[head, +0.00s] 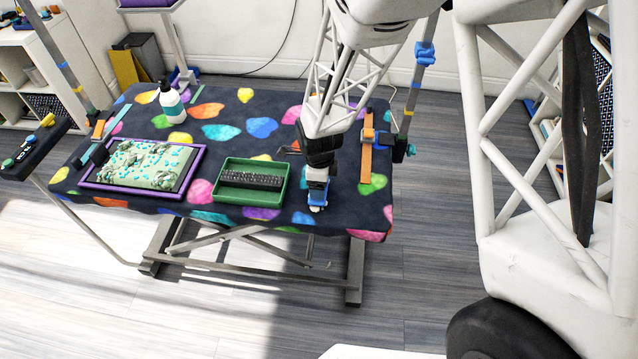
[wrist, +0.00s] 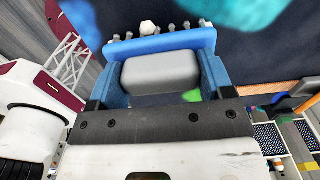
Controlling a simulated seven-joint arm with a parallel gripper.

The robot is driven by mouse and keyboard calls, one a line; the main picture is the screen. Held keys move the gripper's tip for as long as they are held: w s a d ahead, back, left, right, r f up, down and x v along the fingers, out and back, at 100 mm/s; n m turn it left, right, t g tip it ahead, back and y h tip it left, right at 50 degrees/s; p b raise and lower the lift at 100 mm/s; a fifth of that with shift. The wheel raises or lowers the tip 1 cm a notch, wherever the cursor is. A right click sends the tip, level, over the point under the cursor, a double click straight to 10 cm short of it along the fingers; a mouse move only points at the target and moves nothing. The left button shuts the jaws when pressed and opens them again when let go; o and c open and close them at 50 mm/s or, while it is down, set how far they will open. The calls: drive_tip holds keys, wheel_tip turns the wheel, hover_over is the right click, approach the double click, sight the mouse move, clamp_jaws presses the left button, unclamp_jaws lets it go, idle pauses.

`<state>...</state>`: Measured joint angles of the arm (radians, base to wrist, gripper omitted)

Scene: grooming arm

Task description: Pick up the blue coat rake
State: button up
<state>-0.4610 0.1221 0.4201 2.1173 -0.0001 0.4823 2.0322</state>
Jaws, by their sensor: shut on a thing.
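The blue coat rake (wrist: 165,44) shows in the wrist view as a blue bar with a row of grey teeth along its far side. A grey block (wrist: 160,76), perhaps part of the rake, lies between my fingers. My gripper (wrist: 160,70) is shut on the rake. In the head view my gripper (head: 318,184) points down near the front edge of the table, right of the green tray, and the blue of the rake (head: 316,198) shows at its tip. Whether the rake touches the table is hard to tell.
The table (head: 235,131) has a dark, colourful spotted cover. A green tray (head: 222,199) holds a dark bristly object. A purple-rimmed tray (head: 140,198) stands left, with a white bottle (head: 172,104) behind. An orange strip (head: 366,160) and a post with blue clamps (head: 424,52) are right.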

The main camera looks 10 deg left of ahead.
drive_tip(key=shift+r, duration=1.75)
drive_tip(key=s+d, duration=0.3)
drive_tip(key=s, duration=0.4)
drive_tip(key=s+d+r, duration=0.1)
drive_tip(key=s+d, duration=0.3)
drive_tip(key=s, duration=0.3)
drive_tip(key=shift+s+r, duration=0.15)
drive_tip(key=shift+s, duration=0.1)
